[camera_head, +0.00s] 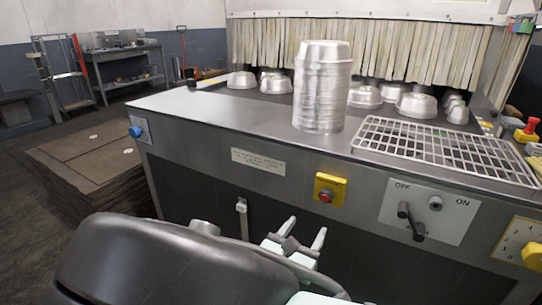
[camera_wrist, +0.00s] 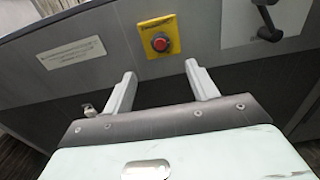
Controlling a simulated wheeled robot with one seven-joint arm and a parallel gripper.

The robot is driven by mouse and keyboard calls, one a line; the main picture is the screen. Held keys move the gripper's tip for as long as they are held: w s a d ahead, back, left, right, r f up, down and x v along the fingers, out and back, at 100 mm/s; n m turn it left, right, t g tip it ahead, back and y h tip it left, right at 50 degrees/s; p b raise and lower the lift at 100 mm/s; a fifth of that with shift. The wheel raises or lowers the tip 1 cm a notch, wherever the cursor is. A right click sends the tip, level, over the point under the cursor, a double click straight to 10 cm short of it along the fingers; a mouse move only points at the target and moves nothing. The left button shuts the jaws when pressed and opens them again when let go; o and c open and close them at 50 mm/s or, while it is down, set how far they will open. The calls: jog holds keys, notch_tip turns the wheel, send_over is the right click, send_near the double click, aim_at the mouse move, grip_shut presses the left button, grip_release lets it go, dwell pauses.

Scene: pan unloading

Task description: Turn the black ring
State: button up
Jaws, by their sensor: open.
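No part stands out clearly as a black ring. The black lever also shows at the top right of the wrist view (camera_wrist: 268,22). My gripper (camera_head: 306,227) is open and empty, low in front of the machine, left of the panel and below the yellow plate (camera_head: 331,187) with its red button (camera_head: 326,196). In the wrist view the button (camera_wrist: 161,42) lies beyond the gap between the fingers (camera_wrist: 160,72).
A stack of metal pans (camera_head: 320,90) and a wire rack (camera_head: 440,148) stand on the machine top (camera_head: 225,112), with several loose pans behind. A yellow knob (camera_head: 533,257) is at the lower right, a blue button (camera_head: 136,132) at the left. Brown stacked sheets (camera_head: 85,160) lie on the left floor.

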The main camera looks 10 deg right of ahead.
aim_at(325, 199)
jog(key=x, duration=1.2)
jog(key=shift+w+d, duration=0.2)
jog(key=shift+w, duration=0.05)
jog(key=c, duration=1)
